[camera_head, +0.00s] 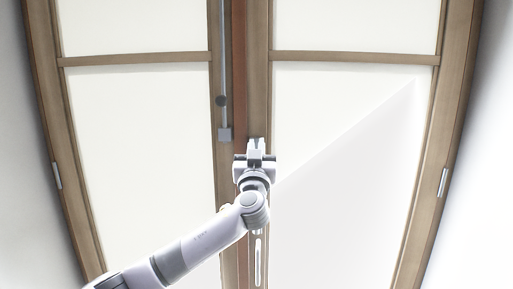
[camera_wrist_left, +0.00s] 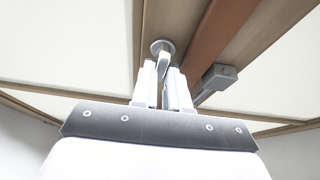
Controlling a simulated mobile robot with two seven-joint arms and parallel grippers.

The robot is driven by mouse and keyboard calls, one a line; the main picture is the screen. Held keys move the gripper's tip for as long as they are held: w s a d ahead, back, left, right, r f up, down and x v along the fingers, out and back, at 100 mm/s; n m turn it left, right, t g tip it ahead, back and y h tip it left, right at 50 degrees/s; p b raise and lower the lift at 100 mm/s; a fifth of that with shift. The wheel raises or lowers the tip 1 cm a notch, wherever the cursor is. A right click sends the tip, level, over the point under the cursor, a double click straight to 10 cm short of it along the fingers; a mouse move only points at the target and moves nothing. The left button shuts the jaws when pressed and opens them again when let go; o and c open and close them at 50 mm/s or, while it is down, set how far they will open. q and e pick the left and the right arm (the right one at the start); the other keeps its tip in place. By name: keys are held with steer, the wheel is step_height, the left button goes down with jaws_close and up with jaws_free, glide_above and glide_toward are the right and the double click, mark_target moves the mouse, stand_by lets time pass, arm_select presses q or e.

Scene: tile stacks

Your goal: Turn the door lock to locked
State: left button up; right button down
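The door lock shows in the left wrist view as a round grey knob base (camera_wrist_left: 162,46) with a short light lever, on the wooden door frame. My left gripper (camera_wrist_left: 165,82) is right at it, its two light fingers close together on either side of the lever. Whether they press on it is not clear. In the head view my left gripper (camera_head: 256,146) is raised against the middle of the double door and hides the lock. My right gripper is in neither view.
The double door has a left leaf (camera_head: 140,160) and a right leaf (camera_head: 340,150) with white panels. A vertical rod ends in a grey block (camera_head: 225,134) just left of my gripper. A long door handle (camera_head: 258,262) is below it.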

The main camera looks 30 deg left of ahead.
arm_select(q)
steer(key=shift+m, duration=0.3)
jaws_close()
steer(key=shift+m+t+h, duration=0.3)
steer(key=shift+m+h, duration=0.4)
steer(key=shift+m, duration=0.5)
steer(key=shift+m+h, duration=0.6)
steer(key=shift+m, duration=0.6)
steer(key=shift+m+g+h+p, duration=0.35)
steer(key=shift+m+h+p, duration=0.6)
steer(key=shift+m, duration=1.9)
steer(key=shift+m+g+h+p, duration=0.5)
steer(key=shift+m+h, duration=0.6)
steer(key=shift+m, duration=1.7)
steer(key=shift+m+g+h+p, duration=0.25)
steer(key=shift+m+h+p, duration=0.75)
steer(key=shift+m, duration=1.85)
